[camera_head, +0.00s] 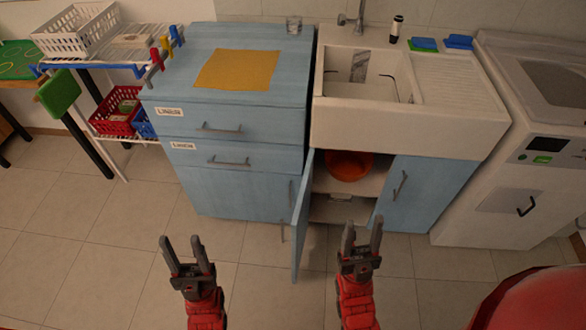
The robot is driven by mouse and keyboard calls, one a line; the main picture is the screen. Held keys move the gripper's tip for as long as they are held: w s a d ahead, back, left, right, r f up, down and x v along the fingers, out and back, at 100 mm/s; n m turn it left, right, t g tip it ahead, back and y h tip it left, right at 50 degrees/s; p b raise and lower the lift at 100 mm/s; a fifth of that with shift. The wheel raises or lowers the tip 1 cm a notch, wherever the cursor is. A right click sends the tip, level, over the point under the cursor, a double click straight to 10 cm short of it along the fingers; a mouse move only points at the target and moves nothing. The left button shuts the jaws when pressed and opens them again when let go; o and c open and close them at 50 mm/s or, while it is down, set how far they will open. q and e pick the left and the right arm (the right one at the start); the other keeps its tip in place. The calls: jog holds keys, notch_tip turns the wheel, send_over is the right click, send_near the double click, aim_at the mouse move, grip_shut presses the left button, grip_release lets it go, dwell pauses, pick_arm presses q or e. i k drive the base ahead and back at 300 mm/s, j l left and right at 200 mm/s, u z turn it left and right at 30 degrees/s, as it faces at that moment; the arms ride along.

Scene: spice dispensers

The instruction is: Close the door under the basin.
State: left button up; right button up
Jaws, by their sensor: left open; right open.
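The blue door (302,215) under the basin (400,123) stands open, swung out toward me from its left side. Behind it the cupboard's inside shows, with an orange bowl (349,165) on the upper shelf. The right-hand door (410,192) under the basin is shut. My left gripper (181,244) is open and empty over the floor, to the left of the open door. My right gripper (362,234) is open and empty, to the right of the open door and in front of the cupboard opening. Neither gripper appears to touch the door.
A blue drawer cabinet (225,160) with a yellow cloth (238,69) on top stands left of the basin. A white appliance (520,150) stands at the right. A red round thing (535,302) fills the lower right corner. The tiled floor (262,290) between my grippers is clear.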

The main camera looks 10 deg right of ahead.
aim_at(296, 224)
jog(key=i+j, duration=0.2)
jog(key=j, duration=0.2)
jog(key=i+j, duration=0.15)
jog(key=j, duration=0.2)
jog(key=i+j+z, duration=0.1)
jog(key=j, duration=0.3)
jog(key=i+j, duration=0.25)
jog(key=j, duration=0.15)
jog(key=i+j+z, duration=0.1)
jog(key=z, duration=1.2)
jog(key=k+j+u, duration=0.3)
jog(key=k+l, duration=0.1)
